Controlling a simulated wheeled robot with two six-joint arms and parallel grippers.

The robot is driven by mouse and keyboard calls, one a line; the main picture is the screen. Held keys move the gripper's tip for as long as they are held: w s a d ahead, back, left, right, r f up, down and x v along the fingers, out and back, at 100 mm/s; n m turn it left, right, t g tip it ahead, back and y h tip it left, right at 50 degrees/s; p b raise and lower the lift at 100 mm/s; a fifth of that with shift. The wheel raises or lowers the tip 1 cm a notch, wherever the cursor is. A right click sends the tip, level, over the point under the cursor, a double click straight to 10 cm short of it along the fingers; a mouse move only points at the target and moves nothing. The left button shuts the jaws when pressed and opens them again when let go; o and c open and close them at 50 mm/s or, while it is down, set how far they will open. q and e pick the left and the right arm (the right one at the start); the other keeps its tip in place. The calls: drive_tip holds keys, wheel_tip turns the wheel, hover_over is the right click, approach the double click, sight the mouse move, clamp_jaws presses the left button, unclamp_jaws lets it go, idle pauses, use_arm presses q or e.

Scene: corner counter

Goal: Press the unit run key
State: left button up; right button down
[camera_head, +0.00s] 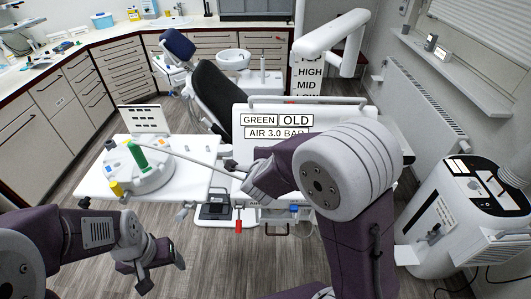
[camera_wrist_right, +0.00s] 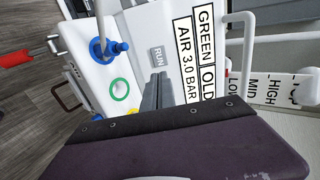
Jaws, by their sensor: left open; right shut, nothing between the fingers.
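The unit's white panel (camera_head: 345,112) carries the labels GREEN, OLD and AIR 3.0 BAR. The tips of my right gripper (camera_wrist_right: 159,76) are shut and empty, just below that label in the picture. I cannot tell whether they touch the panel, and the key itself is not clearly distinguishable. In the head view my right gripper (camera_head: 233,167) is at the panel's left side, and my arm covers part of it. My left gripper (camera_head: 161,271) is open and empty, low over the floor.
A blue knob (camera_wrist_right: 109,48) and a green ring (camera_wrist_right: 119,89) lie left of the fingers. A white tray table (camera_head: 195,180) with a round holder (camera_head: 135,172) stands left. The dental chair (camera_head: 218,95) is behind. A white machine (camera_head: 470,205) stands right.

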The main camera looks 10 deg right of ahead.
drive_tip(key=p+x, duration=0.1)
drive_tip(key=x, duration=1.1)
drive_tip(key=shift+w+a, duration=0.1)
drive_tip(key=shift+a, duration=0.1)
use_arm(q)
drive_tip(key=shift+s+a+r, duration=0.2)
drive_tip(key=shift+a+r, duration=0.1)
drive_tip(key=shift+r, duration=0.1)
use_arm(e)
drive_tip(key=shift+f, duration=0.1)
drive_tip(key=shift+f, duration=0.1)
drive_tip(key=shift+w+d+f+b, duration=0.2)
drive_tip(key=shift+w+f+b, duration=0.25)
drive_tip(key=shift+b, duration=0.4)
drive_tip(key=shift+r, duration=0.25)
use_arm(q)
drive_tip(key=shift+s+f, duration=0.15)
drive_tip(key=shift+f, duration=0.45)
drive_tip(key=shift+r+p, duration=0.1)
drive_tip(key=shift+p, duration=0.2)
use_arm(e)
drive_tip(key=shift+r, duration=0.1)
